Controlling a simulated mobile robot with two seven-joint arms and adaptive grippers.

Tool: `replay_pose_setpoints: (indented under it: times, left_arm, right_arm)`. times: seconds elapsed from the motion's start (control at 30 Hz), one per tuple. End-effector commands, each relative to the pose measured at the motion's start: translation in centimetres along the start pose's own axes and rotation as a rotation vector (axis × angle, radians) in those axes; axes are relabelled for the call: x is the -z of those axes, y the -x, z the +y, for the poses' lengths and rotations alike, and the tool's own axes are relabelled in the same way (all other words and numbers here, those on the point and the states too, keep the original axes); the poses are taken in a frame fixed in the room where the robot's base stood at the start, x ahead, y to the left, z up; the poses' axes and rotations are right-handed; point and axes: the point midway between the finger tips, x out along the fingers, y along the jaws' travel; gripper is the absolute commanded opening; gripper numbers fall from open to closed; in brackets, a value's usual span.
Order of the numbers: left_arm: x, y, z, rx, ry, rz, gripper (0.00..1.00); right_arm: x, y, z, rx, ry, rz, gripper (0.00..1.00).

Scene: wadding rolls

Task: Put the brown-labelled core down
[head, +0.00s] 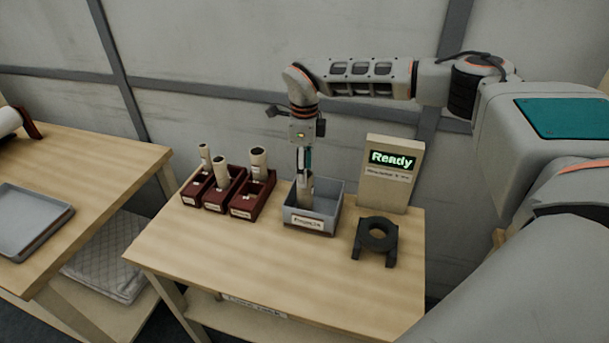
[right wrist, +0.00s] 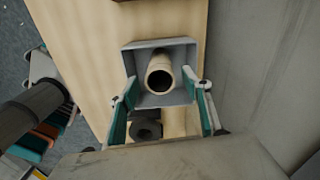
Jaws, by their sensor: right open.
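A beige cardboard core (head: 306,190) stands in the grey labelled bin (head: 309,221) on the right-hand table. In the right wrist view the core (right wrist: 160,76) stands inside the bin (right wrist: 127,60), and its open end faces the camera. Its label cannot be made out. My right gripper (head: 304,172) points down over the bin in the head view. In the right wrist view its fingers (right wrist: 161,112) are apart on either side of the core, with gaps between. My left gripper is not in view.
Several cores stand in dark red labelled boxes (head: 241,203) left of the bin. A display (head: 391,172) reading "Ready" and a black ring stand (head: 377,237) are to its right. The right table's front is clear.

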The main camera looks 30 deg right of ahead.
Motion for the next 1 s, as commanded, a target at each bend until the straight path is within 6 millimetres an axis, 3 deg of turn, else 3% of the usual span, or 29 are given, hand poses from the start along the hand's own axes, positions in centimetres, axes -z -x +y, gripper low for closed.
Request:
replay_pose_setpoints:
  times: [0.3, 0.5, 1.0]
  left_arm:
    - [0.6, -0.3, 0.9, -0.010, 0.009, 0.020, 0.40]
    - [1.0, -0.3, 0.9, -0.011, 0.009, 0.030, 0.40]
    - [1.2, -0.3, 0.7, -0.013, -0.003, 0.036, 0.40]
  right_arm:
    - [-0.1, 6.8, -0.1, 0.003, -0.001, -0.003, 0.48]
    - [0.0, 9.5, -0.1, 0.002, 0.000, -0.002, 0.48]
    - [0.0, 10.4, 0.0, 0.000, -0.001, 0.000, 0.48]
